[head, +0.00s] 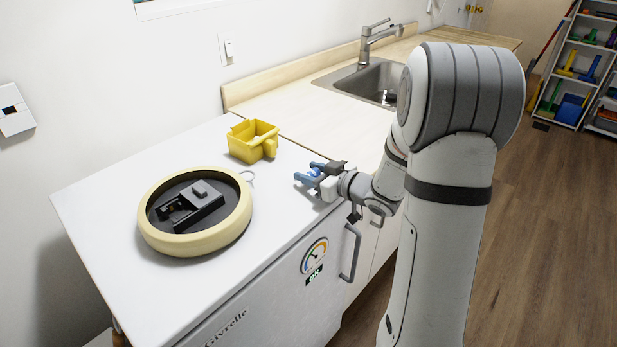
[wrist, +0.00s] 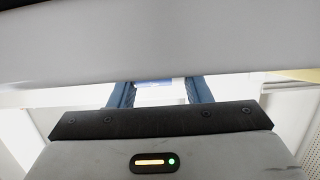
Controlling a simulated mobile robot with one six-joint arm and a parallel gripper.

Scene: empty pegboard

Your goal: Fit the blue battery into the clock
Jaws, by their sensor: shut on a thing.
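The clock (head: 190,243) lies face down on the white top, with a cream rim and a black back. A raised dark housing (head: 205,198) on its back has an open recess (head: 177,212) toward the left. My gripper (head: 308,174) has blue fingers and is to the right of the clock, above the white top and apart from the clock. In the wrist view a small blue piece, which looks like the blue battery (wrist: 155,84), shows between the fingers. Most of it is hidden, and in the head view I cannot tell it from the fingers.
A yellow open box (head: 253,141) stands behind the clock, near the wall. A metal sink with a faucet (head: 372,42) is in the wooden counter at the back right. The white top (head: 110,205) is clear left of the clock and between clock and gripper.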

